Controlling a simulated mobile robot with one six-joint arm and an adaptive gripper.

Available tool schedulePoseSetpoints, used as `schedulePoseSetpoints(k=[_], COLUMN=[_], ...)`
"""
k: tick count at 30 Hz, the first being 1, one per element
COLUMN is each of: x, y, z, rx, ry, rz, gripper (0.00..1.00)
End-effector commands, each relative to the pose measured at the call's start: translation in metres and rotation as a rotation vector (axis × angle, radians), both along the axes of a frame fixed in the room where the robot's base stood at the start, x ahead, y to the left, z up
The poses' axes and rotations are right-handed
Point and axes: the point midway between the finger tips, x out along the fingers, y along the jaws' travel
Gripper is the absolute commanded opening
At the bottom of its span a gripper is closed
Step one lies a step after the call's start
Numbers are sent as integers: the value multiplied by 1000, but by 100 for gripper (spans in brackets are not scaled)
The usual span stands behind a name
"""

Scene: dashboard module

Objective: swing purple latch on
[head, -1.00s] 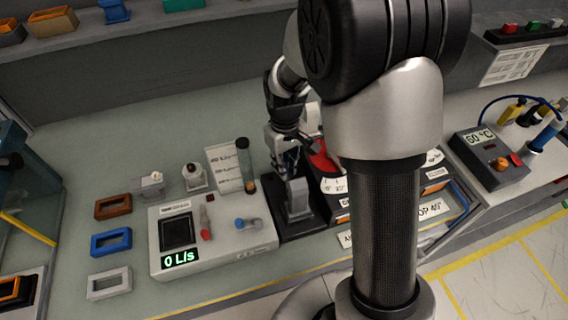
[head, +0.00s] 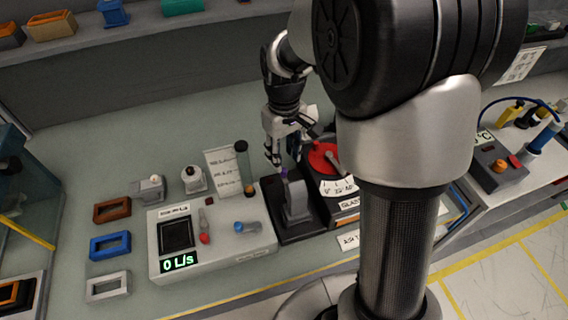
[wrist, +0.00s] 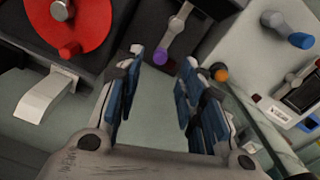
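The purple latch (wrist: 174,33) is a grey lever with a purple tip, on a dark panel at the top middle of the wrist view. In the head view, its small purple tip (head: 285,172) shows at the top of a grey upright block on a black base. My gripper (wrist: 160,70) is open, with its blue-padded fingers spread and nothing between them. In the wrist view the purple tip appears just beyond the gap between the fingers. In the head view my gripper (head: 284,160) is above and behind the grey block. I see no contact with the latch.
A red disc (head: 322,158) with a grey lever stands right of the latch. A flow meter box (head: 240,252) reading "0 L/s" is to the left, with a clear tube (head: 244,165) behind it.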

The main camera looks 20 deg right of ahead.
Motion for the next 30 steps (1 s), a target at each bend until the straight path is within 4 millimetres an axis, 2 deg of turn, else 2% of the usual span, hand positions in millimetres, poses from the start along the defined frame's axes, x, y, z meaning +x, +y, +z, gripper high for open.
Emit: schedulePoseSetpoints(k=[3, 10, 30], x=[1, 0, -4], y=[0, 0, 0], z=[26, 55, 65], rx=[0, 0, -1], ry=[-3, -1, -9], rz=[0, 0, -5], gripper=[36, 36, 36])
